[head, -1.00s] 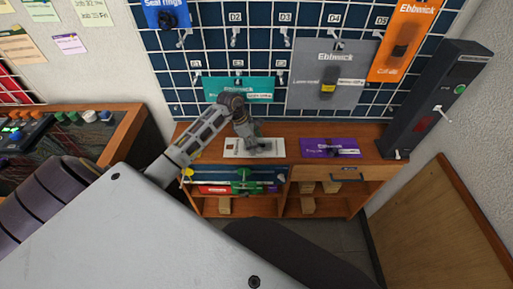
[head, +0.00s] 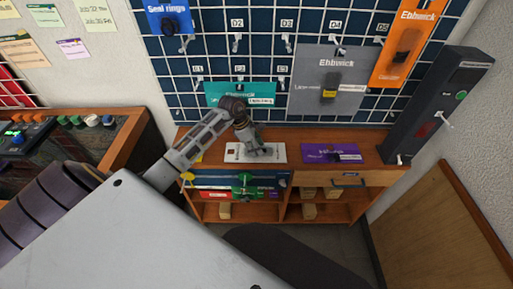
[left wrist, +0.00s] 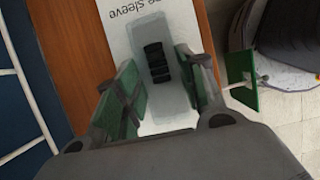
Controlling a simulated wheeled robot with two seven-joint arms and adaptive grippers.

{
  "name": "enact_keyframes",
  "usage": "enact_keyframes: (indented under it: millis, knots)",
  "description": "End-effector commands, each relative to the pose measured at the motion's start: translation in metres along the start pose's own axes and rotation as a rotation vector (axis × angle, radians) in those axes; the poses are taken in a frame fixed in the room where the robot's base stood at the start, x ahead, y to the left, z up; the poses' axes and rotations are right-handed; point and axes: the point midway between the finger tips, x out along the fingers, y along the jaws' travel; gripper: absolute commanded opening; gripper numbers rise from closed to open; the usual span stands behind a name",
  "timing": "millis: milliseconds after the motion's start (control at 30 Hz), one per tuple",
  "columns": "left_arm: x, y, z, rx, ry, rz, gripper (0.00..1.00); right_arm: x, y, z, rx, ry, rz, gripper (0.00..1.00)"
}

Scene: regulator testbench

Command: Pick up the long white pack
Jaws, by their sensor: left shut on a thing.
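The long white pack (head: 279,153) lies on the wooden bench top in the head view, partly hidden by my left gripper (head: 260,151). In the left wrist view the white pack (left wrist: 132,35) shows part of its print, ending in "sleeve". It has a clear raised blister (left wrist: 153,28) with a black ribbed part inside. My left gripper (left wrist: 163,82) has its green-padded fingers on either side of this blister and is shut on it. The pack looks flat on the bench; I see no clear gap under it. My right gripper is in neither view.
A purple pack (head: 331,153) lies on the bench to the right. A teal pack (head: 240,92), a grey pack (head: 318,85) and an orange pack (head: 405,45) hang on the grid wall behind. A dark upright post (head: 437,108) stands at the bench's right end.

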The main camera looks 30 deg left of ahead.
Motion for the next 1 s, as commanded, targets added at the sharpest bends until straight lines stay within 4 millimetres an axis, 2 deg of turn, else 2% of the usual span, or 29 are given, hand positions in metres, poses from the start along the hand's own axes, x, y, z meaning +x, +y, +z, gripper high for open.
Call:
enact_keyframes:
  millis: [333, 700, 867, 1000]
  knots:
    - [-0.031, -0.001, 0.013, 0.003, -0.001, 0.003, 0.15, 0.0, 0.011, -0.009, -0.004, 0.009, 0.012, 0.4]
    - [-0.062, -0.001, 0.026, 0.002, 0.0, 0.003, 0.15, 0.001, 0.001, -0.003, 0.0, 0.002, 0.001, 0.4]
    - [-0.061, -0.013, 0.025, 0.001, 0.0, 0.0, 0.15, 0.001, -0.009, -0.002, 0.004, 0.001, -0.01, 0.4]
    - [-0.06, -0.024, 0.025, 0.001, 0.0, 0.001, 0.15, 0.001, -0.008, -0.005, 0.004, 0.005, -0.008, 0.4]
